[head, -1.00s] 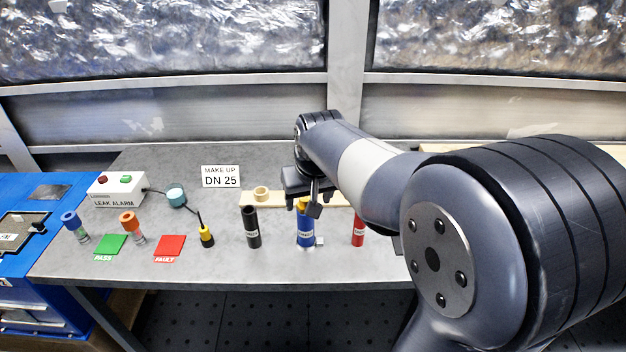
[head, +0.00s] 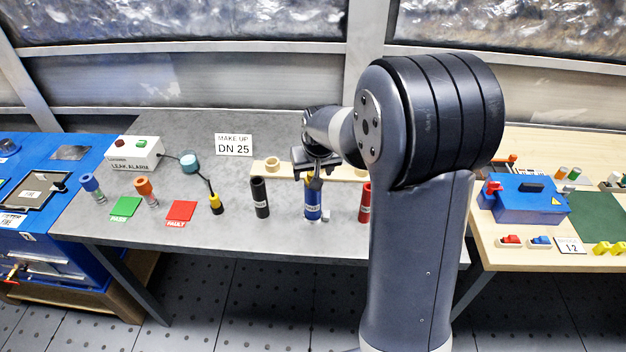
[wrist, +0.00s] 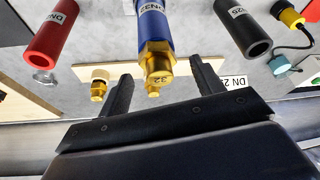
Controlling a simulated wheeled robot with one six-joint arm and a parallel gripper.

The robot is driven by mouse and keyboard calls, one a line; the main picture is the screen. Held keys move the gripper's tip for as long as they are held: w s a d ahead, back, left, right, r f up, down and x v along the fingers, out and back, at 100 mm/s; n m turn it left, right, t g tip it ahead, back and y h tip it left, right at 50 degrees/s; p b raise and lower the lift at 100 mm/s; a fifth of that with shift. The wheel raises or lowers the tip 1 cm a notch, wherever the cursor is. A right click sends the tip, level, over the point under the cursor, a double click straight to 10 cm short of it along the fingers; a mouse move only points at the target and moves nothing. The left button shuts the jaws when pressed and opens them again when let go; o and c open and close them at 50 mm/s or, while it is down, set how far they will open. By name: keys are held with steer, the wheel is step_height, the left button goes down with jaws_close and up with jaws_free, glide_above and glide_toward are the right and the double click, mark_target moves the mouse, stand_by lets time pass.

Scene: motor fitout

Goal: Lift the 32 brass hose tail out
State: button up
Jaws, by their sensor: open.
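The brass hose tail stamped 32 (wrist: 158,66) sits in the end of the blue hose (wrist: 157,25), which is labelled DN32. In the head view the blue hose (head: 312,204) stands upright on the grey bench, with a little brass (head: 308,177) showing at its top. My gripper (head: 316,172) is above and around that top. In the wrist view my gripper (wrist: 161,70) is open, one finger on each side of the hose tail, with a visible gap on both sides. I cannot tell the exact depth between fingers and brass.
A black hose (head: 260,197) and a red hose (head: 364,202) stand on either side. A wooden board (head: 343,173) lies behind, with a tan ring (head: 272,164); brass pieces (wrist: 98,90) show there in the wrist view. A DN 25 sign (head: 234,145) stands behind. A second bench is right.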

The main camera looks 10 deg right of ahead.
steer(key=shift+x, duration=0.8)
steer(key=c, duration=1.1)
steer(key=shift+c, duration=0.2)
step_height(320, 180, up, 10)
steer(key=shift+r+b, duration=0.1)
steer(key=shift+b, duration=0.5)
